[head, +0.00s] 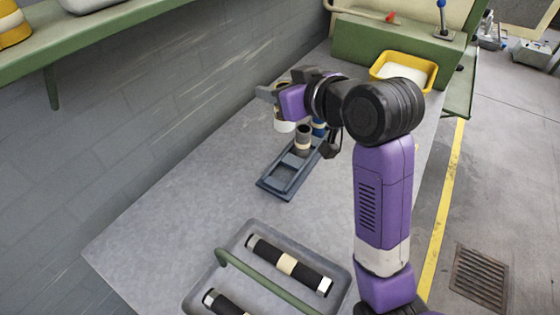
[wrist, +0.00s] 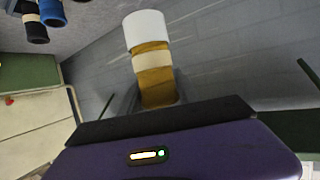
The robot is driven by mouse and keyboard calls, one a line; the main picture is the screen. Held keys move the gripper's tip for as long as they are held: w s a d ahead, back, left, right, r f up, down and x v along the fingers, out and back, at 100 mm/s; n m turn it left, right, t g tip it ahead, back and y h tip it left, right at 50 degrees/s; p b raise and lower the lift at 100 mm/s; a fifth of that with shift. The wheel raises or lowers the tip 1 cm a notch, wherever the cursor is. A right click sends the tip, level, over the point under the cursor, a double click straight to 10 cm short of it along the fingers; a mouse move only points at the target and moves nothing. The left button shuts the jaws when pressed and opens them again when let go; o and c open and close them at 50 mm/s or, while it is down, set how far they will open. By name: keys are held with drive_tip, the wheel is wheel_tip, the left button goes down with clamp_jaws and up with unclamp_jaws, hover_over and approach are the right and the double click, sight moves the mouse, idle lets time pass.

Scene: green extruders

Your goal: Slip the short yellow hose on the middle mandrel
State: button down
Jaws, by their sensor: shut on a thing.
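My gripper (head: 281,98) is shut on the short yellow hose, high over the bench near the wall. In the wrist view the yellow hose (wrist: 155,88) stands out of the jaws, with a cream band and a white end. In the head view its white end (head: 284,126) points down, just left of the upright pieces on a dark blue-grey rack (head: 272,187). A black piece with a cream band (head: 303,140) and a blue one (head: 320,128) stand there. They also show at the wrist view's upper left. My gripper hides part of the rack, so I cannot tell which mandrel is the middle one.
A grey tray (head: 195,296) with a green handle holds black, cream-banded pieces at the front. A yellow bin (head: 383,72) stands at the back right. Between tray and rack, the bench (head: 190,205) is clear. A wall runs along the left, with a green shelf above.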

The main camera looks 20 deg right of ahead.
wheel_tip(320, 180, down, 17)
drive_tip(key=shift+f+b, duration=0.1)
drive_tip(key=shift+b, duration=0.5)
drive_tip(key=shift+f, duration=0.1)
drive_tip(key=c, duration=0.9)
unclamp_jaws()
drive_tip(key=shift+r, duration=0.2)
drive_tip(key=v, duration=1.2)
drive_tip(key=shift+r, duration=0.1)
